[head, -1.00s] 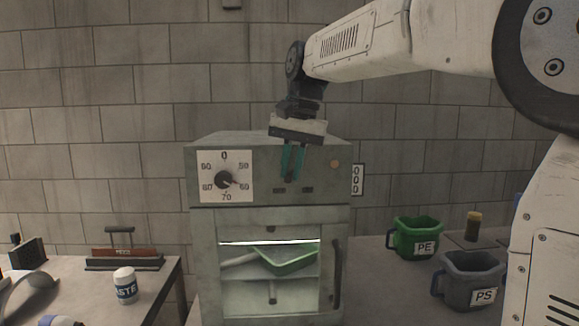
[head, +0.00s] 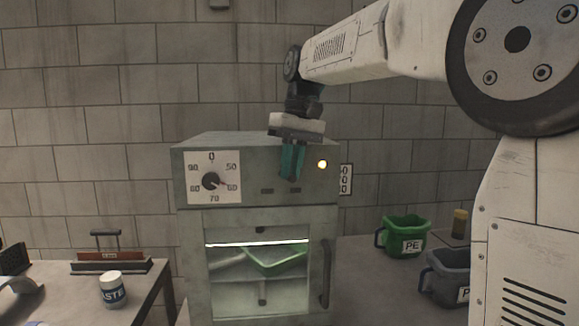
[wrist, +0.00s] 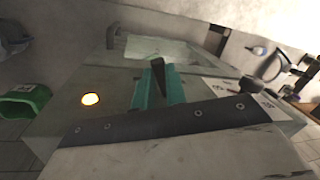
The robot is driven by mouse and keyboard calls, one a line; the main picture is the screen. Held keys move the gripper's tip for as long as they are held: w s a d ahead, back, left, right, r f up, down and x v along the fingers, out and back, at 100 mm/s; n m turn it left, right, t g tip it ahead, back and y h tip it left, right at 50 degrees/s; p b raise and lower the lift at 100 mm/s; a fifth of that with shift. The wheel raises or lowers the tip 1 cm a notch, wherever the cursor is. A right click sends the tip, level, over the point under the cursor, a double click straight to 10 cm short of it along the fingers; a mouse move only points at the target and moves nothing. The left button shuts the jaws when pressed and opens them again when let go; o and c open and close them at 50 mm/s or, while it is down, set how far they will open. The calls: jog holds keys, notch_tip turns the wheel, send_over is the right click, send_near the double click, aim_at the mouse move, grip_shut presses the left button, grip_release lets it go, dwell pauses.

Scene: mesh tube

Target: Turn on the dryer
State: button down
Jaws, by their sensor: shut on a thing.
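The dryer (head: 325,190) is a grey-green metal box with a dial (head: 212,180) on its left front. A small round indicator light (head: 322,164) at the right of its panel glows yellow-white; it is also bright in the wrist view (wrist: 90,99). My gripper (head: 290,176) has teal fingers and points down at the panel between the dial and the light. In the wrist view its fingers (wrist: 158,76) are closed on a small dark switch (wrist: 157,66) on the dryer's front. The fingers hide most of the switch in the head view.
The dryer's closed door has a window and a handle (head: 326,275) on the right. A green tray (head: 278,262) shows inside. A green PE bin (head: 404,236) and a grey PS bin (head: 450,277) stand on the right. A white jar (head: 112,290) is on the left table.

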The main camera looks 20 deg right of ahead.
dwell(0.5)
jog(key=c, duration=1.4)
grip_release()
jog(key=shift+d, duration=0.1)
jog(key=shift+c, duration=0.2)
jog(key=shift+r, duration=0.1)
notch_tip(320, 180, up, 8)
jog(key=d, duration=0.1)
jog(key=shift+d+f, duration=0.15)
jog(key=shift+f, duration=0.05)
